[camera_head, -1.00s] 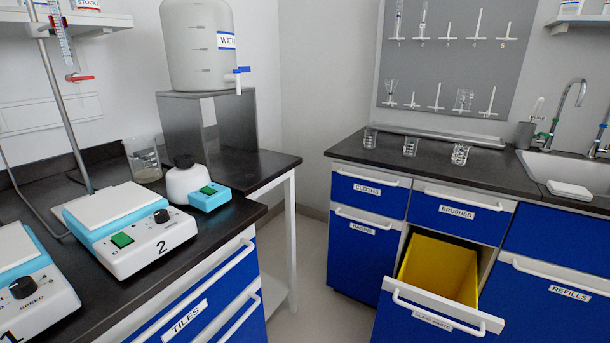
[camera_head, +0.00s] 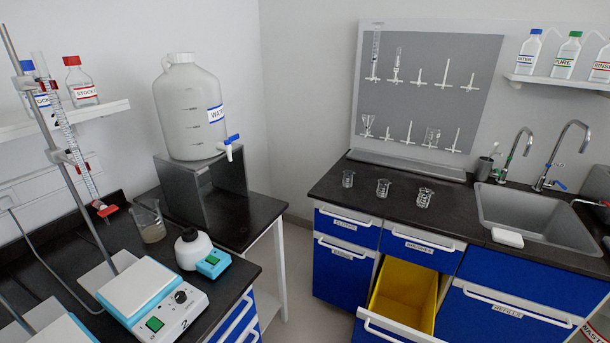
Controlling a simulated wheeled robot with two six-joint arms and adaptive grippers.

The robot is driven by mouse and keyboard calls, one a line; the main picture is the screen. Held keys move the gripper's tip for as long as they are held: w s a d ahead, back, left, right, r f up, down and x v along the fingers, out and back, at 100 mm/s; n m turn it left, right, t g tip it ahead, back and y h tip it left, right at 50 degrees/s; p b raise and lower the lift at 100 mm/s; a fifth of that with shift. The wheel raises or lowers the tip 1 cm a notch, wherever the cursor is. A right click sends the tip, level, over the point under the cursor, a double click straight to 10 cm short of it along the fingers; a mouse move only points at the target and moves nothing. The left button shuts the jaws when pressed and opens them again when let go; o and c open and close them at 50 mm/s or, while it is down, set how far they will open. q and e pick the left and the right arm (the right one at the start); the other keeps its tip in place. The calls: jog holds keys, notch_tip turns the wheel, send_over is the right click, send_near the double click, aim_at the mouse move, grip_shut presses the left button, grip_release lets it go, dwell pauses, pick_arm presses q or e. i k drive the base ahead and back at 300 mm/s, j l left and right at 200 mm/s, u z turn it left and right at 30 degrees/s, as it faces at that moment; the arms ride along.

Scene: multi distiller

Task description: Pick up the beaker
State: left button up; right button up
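A larger glass beaker (camera_head: 149,222) stands upright on the left black bench, behind hotplate 2, with something greyish in its lower part. Three small glass vessels that look like beakers stand in a row on the right black counter: a left one (camera_head: 348,179), a middle one (camera_head: 383,188) and a right one (camera_head: 424,198). Neither of my grippers is in view.
Hotplate 2 (camera_head: 155,298), a small white and blue device (camera_head: 201,252) and a clamp stand crowd the left bench. A water carboy (camera_head: 192,110) sits on a metal stand (camera_head: 212,198). An open yellow-lined drawer (camera_head: 403,291) juts out below the right counter beside a sink (camera_head: 540,212).

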aim_at(424, 196)
jog(key=z, duration=1.05)
